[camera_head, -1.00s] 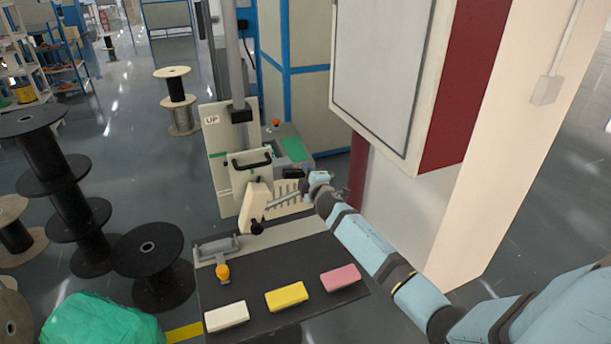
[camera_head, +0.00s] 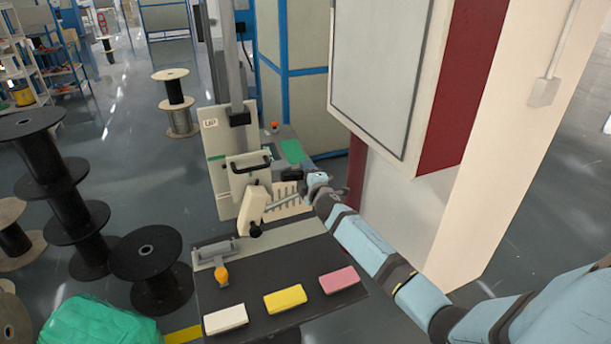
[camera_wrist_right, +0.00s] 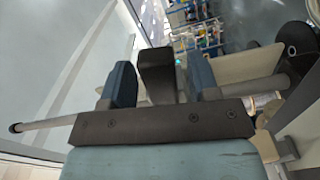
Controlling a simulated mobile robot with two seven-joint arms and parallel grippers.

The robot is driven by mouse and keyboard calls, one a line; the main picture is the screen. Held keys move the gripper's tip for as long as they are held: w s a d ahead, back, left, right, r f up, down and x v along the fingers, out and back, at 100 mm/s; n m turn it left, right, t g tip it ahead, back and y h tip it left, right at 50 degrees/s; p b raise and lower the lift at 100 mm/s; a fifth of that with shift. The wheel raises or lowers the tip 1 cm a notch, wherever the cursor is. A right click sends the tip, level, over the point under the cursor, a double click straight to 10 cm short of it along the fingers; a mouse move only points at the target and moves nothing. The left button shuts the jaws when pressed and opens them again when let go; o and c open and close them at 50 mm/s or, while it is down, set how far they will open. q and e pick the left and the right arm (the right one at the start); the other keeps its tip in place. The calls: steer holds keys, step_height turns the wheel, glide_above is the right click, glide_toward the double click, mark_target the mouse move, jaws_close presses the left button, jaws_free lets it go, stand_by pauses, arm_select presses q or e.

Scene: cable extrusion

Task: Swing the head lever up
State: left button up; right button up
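The head lever appears as a thin grey rod (camera_head: 284,199) running from a cream block (camera_head: 252,206) on the machine, rising slightly to the right toward my right gripper (camera_head: 313,182). In the right wrist view a rod with a dark ball end (camera_wrist_right: 42,123) shows on both sides of my right gripper (camera_wrist_right: 160,75). Its two blue fingers stand apart with a dark block between them. The rod's middle is hidden, so I cannot tell whether the fingers grip it. My left gripper is not in view.
A dark table (camera_head: 245,292) holds a white block (camera_head: 225,319), yellow block (camera_head: 285,299) and pink block (camera_head: 339,280). A white cabinet (camera_head: 383,80) hangs close above my right arm. Black spools (camera_head: 152,262) and a green bundle (camera_head: 95,322) stand left.

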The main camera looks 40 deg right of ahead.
steer(key=b+v, duration=0.1)
steer(key=v, duration=1.2)
steer(key=shift+s, duration=0.4)
steer(key=shift+f, duration=0.1)
